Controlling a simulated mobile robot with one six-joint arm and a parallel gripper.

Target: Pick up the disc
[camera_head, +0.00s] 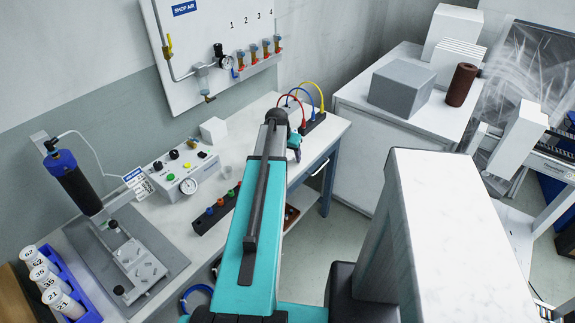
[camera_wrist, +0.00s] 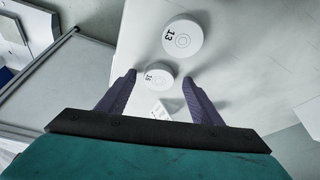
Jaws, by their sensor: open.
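In the wrist view my gripper (camera_wrist: 160,74) is open, with two purple fingers spread apart. A white round disc (camera_wrist: 158,80) with a dark number, hard to read, shows between the fingertips. Nothing shows as clamped, and I cannot tell how far beyond the fingertips it lies. A second, larger-looking white disc (camera_wrist: 182,41) marked 13 shows above and to the right of it, on a pale surface (camera_wrist: 255,60). In the head view my teal arm reaches over the bench, and my fingers are hidden. I cannot make out these two discs there.
A white cabinet (camera_head: 400,128) stands right, across a floor gap.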

